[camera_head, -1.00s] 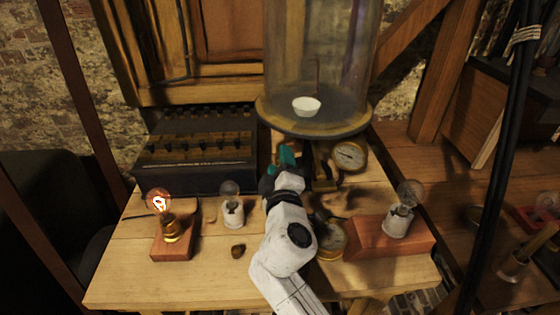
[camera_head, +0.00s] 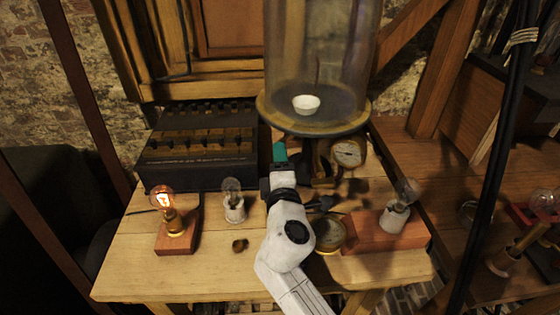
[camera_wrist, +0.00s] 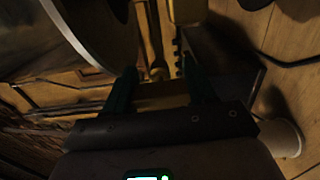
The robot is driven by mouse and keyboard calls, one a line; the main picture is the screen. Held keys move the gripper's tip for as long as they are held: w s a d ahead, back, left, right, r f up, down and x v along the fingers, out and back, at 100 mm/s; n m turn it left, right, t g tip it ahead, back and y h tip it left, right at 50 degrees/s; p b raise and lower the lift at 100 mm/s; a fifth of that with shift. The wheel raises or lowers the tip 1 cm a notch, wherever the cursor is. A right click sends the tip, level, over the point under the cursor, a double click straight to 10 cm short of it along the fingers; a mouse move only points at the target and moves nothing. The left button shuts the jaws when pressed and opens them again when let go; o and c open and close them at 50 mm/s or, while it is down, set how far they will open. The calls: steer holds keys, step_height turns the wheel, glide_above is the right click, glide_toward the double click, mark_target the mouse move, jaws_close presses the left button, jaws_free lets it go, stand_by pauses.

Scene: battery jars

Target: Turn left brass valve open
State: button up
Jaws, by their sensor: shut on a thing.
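My gripper (camera_head: 280,153) is at the left side of the glass bell jar's stand, its teal fingers pointing toward the back. In the wrist view my gripper (camera_wrist: 158,82) has its dark teal fingers on either side of a narrow brass part, the left brass valve (camera_wrist: 157,72). The gripper is shut on this valve, though the dim picture hides the exact contact. In the head view the valve is hidden by the gripper and my forearm, so its turned angle cannot be told.
The bell jar (camera_head: 320,60) holds a white cup (camera_head: 306,105). A gauge (camera_head: 348,153) is right of the stand. A black box (camera_head: 200,150) stands left. A lit bulb (camera_head: 166,198), an unlit bulb (camera_head: 232,187) and a red-brown block (camera_head: 365,232) stand on the table (camera_head: 220,275).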

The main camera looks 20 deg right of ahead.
steer(key=shift+a, duration=0.1)
steer(key=o, duration=1)
steer(key=shift+o, duration=0.2)
steer(key=shift+s, duration=0.1)
steer(key=v, duration=1)
steer(key=shift+s+b, duration=0.3)
steer(key=shift+b, duration=0.15)
steer(key=shift+a, duration=0.1)
